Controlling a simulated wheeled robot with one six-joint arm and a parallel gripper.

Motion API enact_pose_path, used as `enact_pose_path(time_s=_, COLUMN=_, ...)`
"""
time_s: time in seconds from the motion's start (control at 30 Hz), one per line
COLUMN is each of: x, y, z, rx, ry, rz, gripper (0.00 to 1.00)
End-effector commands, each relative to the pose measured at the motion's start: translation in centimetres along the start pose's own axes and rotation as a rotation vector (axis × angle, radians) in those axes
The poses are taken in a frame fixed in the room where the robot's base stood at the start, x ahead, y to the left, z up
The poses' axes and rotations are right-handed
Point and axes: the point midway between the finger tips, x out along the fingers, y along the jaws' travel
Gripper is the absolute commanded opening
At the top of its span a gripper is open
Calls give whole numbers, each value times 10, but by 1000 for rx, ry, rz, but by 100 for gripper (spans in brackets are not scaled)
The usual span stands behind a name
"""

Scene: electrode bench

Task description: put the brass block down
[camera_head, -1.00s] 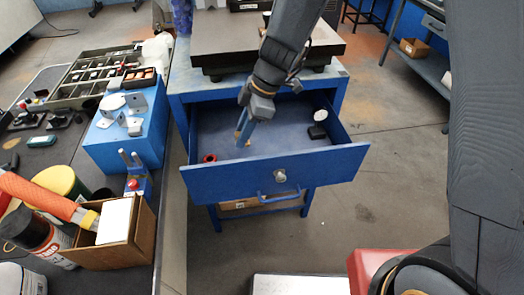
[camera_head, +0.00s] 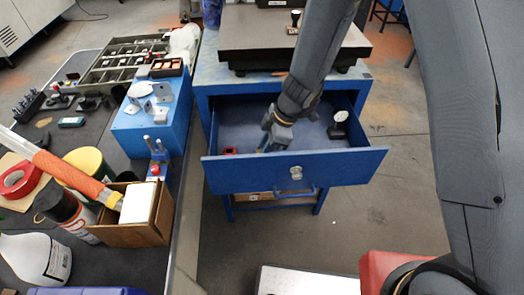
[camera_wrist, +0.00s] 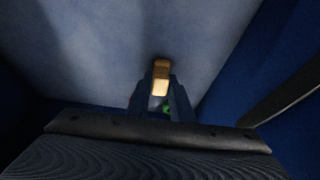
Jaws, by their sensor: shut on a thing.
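My gripper (camera_head: 266,148) reaches down into the open blue drawer (camera_head: 296,173), near its front panel. In the wrist view its fingers (camera_wrist: 161,98) are shut on the brass block (camera_wrist: 161,76), which sticks out past the tips over the drawer's pale blue-grey floor (camera_wrist: 115,45). I cannot tell whether the block touches the floor. In the head view the block is not clearly seen, and the front panel hides the fingertips.
A black piece with a pale disc (camera_head: 338,125) stands at the drawer's right, and a small red thing (camera_head: 230,150) lies at its left. The drawer floor between is mostly clear. A dark surface plate (camera_head: 290,42) sits above. A cluttered bench stands left.

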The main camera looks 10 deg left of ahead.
Motion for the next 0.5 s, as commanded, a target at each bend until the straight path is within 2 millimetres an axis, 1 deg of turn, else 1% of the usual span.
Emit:
enact_pose_path(time_s=0.33, x=3, y=0, z=1, rx=0, ry=0, rz=0, gripper=0)
enact_pose_path(time_s=0.37, x=2, y=0, z=1, rx=0, ry=0, rz=0, gripper=25)
enact_pose_path(time_s=0.43, x=2, y=0, z=1, rx=0, ry=0, rz=0, gripper=37)
enact_pose_path(time_s=0.5, x=2, y=0, z=1, rx=0, ry=0, rz=0, gripper=39)
